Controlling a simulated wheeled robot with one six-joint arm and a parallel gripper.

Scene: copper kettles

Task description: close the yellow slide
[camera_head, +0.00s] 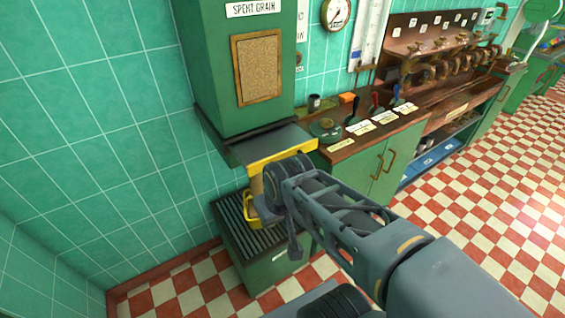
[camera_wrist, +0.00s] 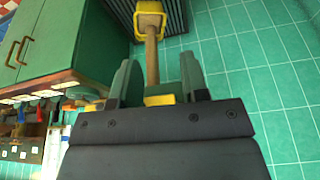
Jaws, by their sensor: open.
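The yellow slide (camera_head: 283,154) is a yellow-edged plate standing out from the bottom of the green spent grain hopper (camera_head: 232,60). In the wrist view, a yellow piece (camera_wrist: 160,99), probably part of the slide, shows between my fingers. My gripper (camera_wrist: 159,75) is open, its two fingers on either side of a tan column (camera_wrist: 151,62), which looks like falling grain. I cannot tell whether the fingers touch anything. In the head view my wrist sits just below the slide's yellow edge and hides the fingertips. A yellow container (camera_head: 250,213) stands below, partly hidden by my arm.
The yellow container stands on a green box with a slatted top (camera_head: 236,228). A green cabinet (camera_head: 370,165) with a wooden top, cards and small tools stands right of the hopper. A tiled wall (camera_head: 90,120) is at left. The checkered floor (camera_head: 480,200) at right is clear.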

